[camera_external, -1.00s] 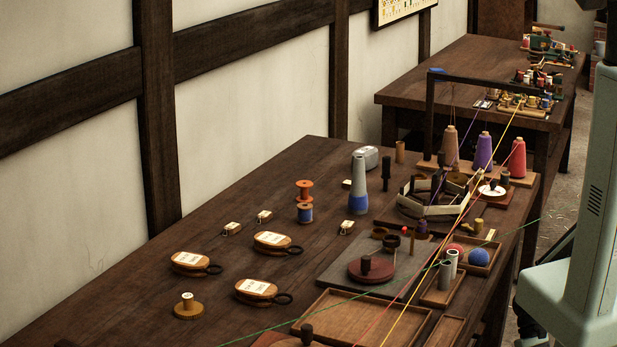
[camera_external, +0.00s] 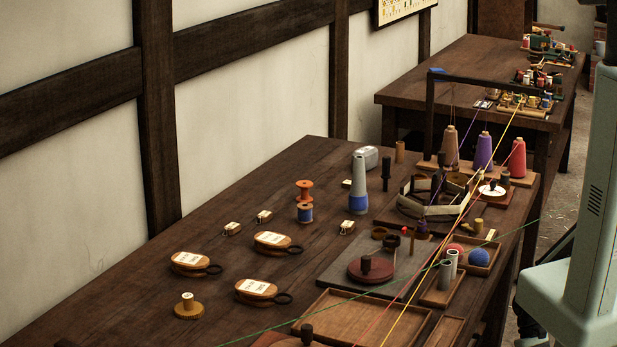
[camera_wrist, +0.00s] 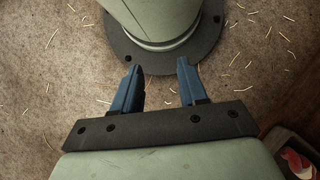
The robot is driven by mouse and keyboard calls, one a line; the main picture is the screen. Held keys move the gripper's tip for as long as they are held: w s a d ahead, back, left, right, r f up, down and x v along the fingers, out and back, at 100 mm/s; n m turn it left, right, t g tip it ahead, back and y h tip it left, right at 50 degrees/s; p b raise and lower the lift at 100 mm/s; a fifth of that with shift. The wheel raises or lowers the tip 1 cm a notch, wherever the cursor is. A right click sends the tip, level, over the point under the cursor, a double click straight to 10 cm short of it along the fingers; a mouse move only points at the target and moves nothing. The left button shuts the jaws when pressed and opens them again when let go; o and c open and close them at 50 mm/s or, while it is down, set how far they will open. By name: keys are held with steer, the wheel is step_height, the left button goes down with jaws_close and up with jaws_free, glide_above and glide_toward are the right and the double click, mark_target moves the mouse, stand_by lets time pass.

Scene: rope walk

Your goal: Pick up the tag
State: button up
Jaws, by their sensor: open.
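Several small cream-topped pieces that look like tags lie on the dark table in the external view. One (camera_external: 232,229) is left of centre, another (camera_external: 264,217) is just behind it, and a third (camera_external: 347,227) is farther right. I cannot tell which is the task's tag. Oval wooden blocks (camera_external: 189,262) with white labels and dark loops lie nearer the front. My gripper (camera_wrist: 158,70) shows in the wrist view, its blue fingers apart with nothing between them. It faces the floor and my own base, away from the table. The external view does not show it.
A grey cone with a blue band (camera_external: 359,186) and stacked spools (camera_external: 304,200) stand behind the small pieces. A wooden tray (camera_external: 330,298) and a grey board (camera_external: 335,262) are at the right. Coloured threads (camera_external: 436,265) run diagonally over them. The table's left side is mostly clear.

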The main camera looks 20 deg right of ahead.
steer(key=shift+o, duration=0.2)
steer(key=o, duration=0.6)
steer(key=shift+o, duration=0.2)
steer(key=shift+w, duration=0.1)
